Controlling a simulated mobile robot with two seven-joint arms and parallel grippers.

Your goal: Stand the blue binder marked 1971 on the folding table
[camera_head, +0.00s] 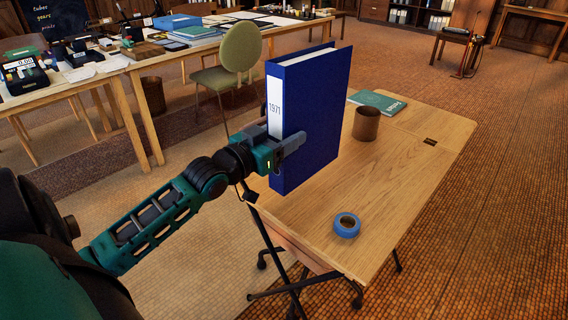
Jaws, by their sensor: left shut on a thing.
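The blue binder (312,118) is upright, with a white spine label reading 1971 facing left. My left gripper (290,146) is shut on its lower part near the spine. The binder is at the left edge of the folding table (390,205), a light wooden top on dark metal legs. Its lower end overlaps the tabletop in the picture; I cannot tell whether it touches the surface or hangs just above it. My right gripper is not in view.
On the folding table are a blue tape roll (347,225), a brown cup (366,124) and a green book (378,102). The table's middle and front right are clear. A green chair (240,50) and cluttered desks (130,62) stand behind.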

